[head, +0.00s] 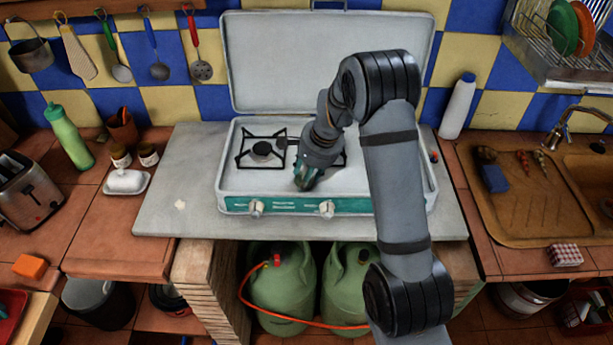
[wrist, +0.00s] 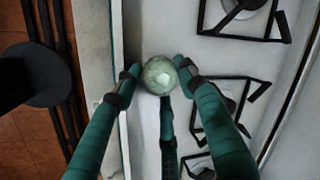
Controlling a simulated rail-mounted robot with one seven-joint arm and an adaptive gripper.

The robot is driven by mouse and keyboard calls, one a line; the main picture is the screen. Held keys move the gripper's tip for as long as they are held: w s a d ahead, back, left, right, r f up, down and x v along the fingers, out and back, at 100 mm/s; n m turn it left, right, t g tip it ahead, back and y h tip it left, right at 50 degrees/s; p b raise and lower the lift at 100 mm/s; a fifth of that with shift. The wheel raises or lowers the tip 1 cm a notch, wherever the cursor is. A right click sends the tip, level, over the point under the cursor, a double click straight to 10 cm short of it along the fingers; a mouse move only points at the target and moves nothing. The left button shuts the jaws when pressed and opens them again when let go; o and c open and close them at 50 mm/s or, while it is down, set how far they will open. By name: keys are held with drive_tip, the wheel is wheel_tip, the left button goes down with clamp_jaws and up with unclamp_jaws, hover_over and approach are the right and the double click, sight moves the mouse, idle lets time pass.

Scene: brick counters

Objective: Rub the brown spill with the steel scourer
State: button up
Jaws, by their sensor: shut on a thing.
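My gripper (head: 306,182) is over the front middle of the white gas stove (head: 228,185). In the wrist view my gripper (wrist: 157,76) has its dark green fingers closed on a round, greyish-green ball, which I take to be the steel scourer (wrist: 159,74). The ball shows above the stove's white surface near its edge; I cannot tell whether it touches. In the head view the fingers mostly hide the ball. I see no brown spill in either view; my arm covers part of the stove top.
Black pan supports (head: 262,150) stand on the stove, close to my gripper, also in the wrist view (wrist: 225,95). The raised lid (head: 320,60) stands behind. A white bottle (head: 458,105) is to the right. The grey slab (head: 170,215) left of the stove is mostly clear.

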drive_tip(key=shift+w+r+p, duration=0.1)
drive_tip(key=shift+w+p, duration=0.7)
drive_tip(key=shift+w, duration=1)
drive_tip(key=shift+w+f, duration=0.1)
drive_tip(key=shift+f, duration=0.1)
drive_tip(key=shift+s+f+b, duration=0.2)
drive_tip(key=shift+s+b, duration=0.3)
drive_tip(key=shift+b, duration=0.4)
drive_tip(key=shift+s+f+b, duration=0.1)
drive_tip(key=shift+s+b, duration=0.9)
drive_tip(key=shift+s, duration=0.75)
drive_tip(key=shift+w+r+p, duration=0.2)
drive_tip(key=shift+r+p, duration=2.15)
drive_tip(key=shift+r, duration=0.8)
drive_tip(key=shift+r, duration=0.1)
